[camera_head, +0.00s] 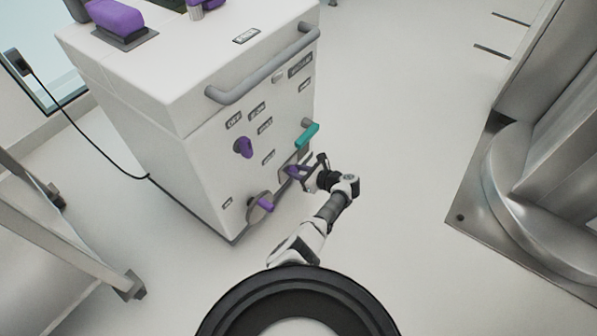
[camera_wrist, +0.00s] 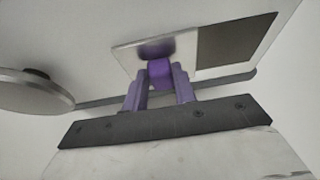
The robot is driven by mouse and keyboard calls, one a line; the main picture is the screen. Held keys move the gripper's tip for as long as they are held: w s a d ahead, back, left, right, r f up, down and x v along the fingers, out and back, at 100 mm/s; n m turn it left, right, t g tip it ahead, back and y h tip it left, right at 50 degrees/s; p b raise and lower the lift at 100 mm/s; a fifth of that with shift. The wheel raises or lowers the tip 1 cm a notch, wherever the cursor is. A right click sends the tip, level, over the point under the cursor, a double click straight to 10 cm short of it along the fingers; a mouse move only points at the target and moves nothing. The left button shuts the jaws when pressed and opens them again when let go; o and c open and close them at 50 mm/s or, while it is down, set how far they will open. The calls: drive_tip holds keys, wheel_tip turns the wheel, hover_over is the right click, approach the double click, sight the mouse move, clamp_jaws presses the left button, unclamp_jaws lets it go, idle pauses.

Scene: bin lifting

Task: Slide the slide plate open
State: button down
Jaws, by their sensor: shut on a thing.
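The slide plate (camera_wrist: 127,60) is a shiny metal plate with a purple knob (camera_wrist: 159,72), seen close up in the wrist view. A dark rectangular opening (camera_wrist: 235,45) shows to the right of the plate. My gripper (camera_wrist: 160,84) has its two purple fingers on either side of the knob, shut on it. In the head view my gripper (camera_head: 298,171) reaches the lower right of the white cabinet's front face, and it partly hides the plate there.
The white cabinet (camera_head: 180,140) has a grey bar handle (camera_head: 265,75), a teal handle (camera_head: 307,135), a purple knob (camera_head: 243,147) and a round disc with a purple handle (camera_head: 262,205). The disc's edge (camera_wrist: 35,90) is left of the plate.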

drive_tip(key=w+d+b, duration=0.1)
drive_tip(key=w+b, duration=0.1)
drive_tip(key=b, duration=0.1)
drive_tip(key=w+d+b, duration=0.4)
drive_tip(key=w+b, duration=0.1)
drive_tip(key=shift+f+b, duration=0.3)
drive_tip(key=shift+b, duration=0.05)
drive_tip(key=shift+w+d+r, duration=0.25)
drive_tip(key=shift+w+r, duration=0.05)
drive_tip(key=c, duration=1.1)
unclamp_jaws()
drive_tip(key=p+v, duration=0.5)
drive_tip(key=v, duration=0.8)
drive_tip(key=shift+s+d, duration=0.25)
drive_tip(key=shift+d, duration=0.1)
